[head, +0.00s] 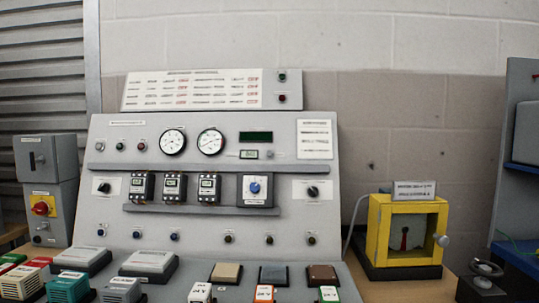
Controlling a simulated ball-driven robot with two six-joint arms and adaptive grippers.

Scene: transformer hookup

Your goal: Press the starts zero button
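A grey sloped control panel (220,222) stands in the middle of the head view. A small lit counter display (249,155) sits on its upper part, below a dark green readout (256,136). A small grey round button (269,155) sits just right of the counter; its label is too small to read, so I cannot confirm it is the starts zero button. Neither of my grippers is in view, and nothing covers this part of the panel.
Two dial gauges (211,141), contactors (143,186) and a blue knob (255,188) are on the panel. Teal-and-white blocks (70,287) crowd the front left. A yellow-framed box (405,232) stands right, a grey switch box (46,157) left.

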